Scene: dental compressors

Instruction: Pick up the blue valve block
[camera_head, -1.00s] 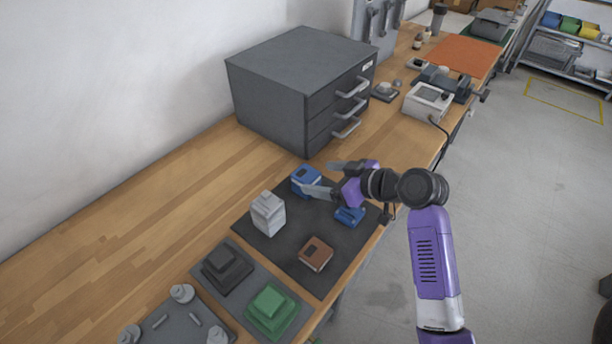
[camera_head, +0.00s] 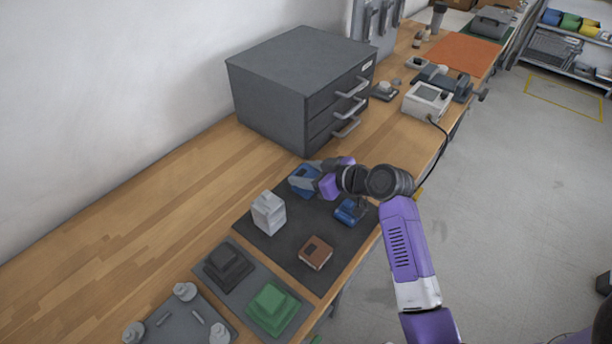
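A blue block (camera_head: 304,184) sits on the dark mat (camera_head: 283,252), near the grey drawer cabinet. It looks like the valve block. My gripper (camera_head: 308,176) is at this block, with its fingers reaching over and along it from the right. The fingers and wrist hide part of the block. I cannot tell whether the fingers press on it or stand a little apart. A second, smaller blue part (camera_head: 348,212) lies on the mat, to the right of and nearer than the first, below my wrist.
A pale grey block (camera_head: 268,213) stands left of the gripper. A brown block (camera_head: 316,252) lies nearer on the mat. The grey drawer cabinet (camera_head: 270,100) rises close behind. Dark and green (camera_head: 272,306) stepped blocks lie nearer. Bare wood (camera_head: 150,215) is free at left.

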